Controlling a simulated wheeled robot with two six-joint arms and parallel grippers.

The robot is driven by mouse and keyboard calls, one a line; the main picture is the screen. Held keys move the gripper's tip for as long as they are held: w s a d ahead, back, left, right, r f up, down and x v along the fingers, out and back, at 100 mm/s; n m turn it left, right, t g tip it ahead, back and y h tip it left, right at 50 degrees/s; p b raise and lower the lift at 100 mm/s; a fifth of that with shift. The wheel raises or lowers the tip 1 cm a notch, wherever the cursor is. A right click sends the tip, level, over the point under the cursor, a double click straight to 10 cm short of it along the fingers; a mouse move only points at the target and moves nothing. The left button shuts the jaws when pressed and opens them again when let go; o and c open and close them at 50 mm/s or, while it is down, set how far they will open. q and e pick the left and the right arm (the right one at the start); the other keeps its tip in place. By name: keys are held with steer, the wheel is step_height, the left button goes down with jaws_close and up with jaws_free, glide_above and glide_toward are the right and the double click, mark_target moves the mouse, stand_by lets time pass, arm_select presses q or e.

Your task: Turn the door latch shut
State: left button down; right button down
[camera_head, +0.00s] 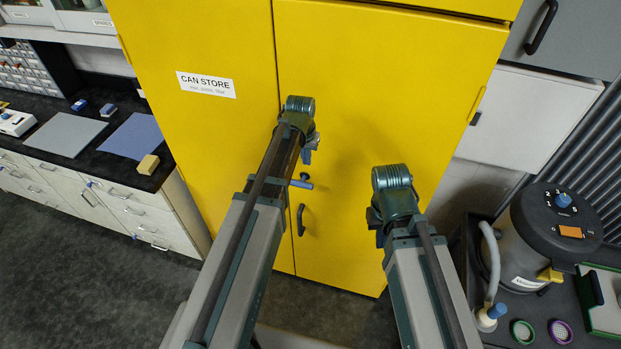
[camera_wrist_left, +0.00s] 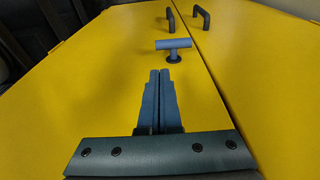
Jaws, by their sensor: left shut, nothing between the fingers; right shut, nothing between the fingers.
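The door latch (camera_head: 301,184) is a blue-grey T-shaped turn handle on the yellow cabinet's right door, close to the seam between the doors. In the left wrist view the latch (camera_wrist_left: 174,44) has its crossbar lying roughly across the seam's direction, just beyond my fingertips. My left gripper (camera_head: 308,155) is shut and empty, just above the latch and apart from it. Its blue fingers are pressed together in the left wrist view (camera_wrist_left: 160,72). My right gripper (camera_head: 374,226) is shut in front of the right door, away from the latch; its fingers are mostly hidden by my arm.
A dark door handle (camera_head: 301,220) sits below the latch; two handles (camera_wrist_left: 201,17) show in the left wrist view. The yellow cabinet (camera_head: 390,100) doors look closed. A workbench (camera_head: 90,155) stands at left. A grey canister (camera_head: 545,235) and small items stand at right.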

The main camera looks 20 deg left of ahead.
mark_target(310, 185)
arm_select(q)
steer(key=shift+f, duration=0.15)
steer(key=w+f+b, duration=0.1)
steer(key=f+b, duration=0.3)
steer(key=w+f+b, duration=0.1)
steer(key=f+b, duration=0.8)
steer(key=shift+w+f+b, duration=0.3)
steer(key=shift+w+b, duration=0.1)
steer(key=shift+d, duration=0.15)
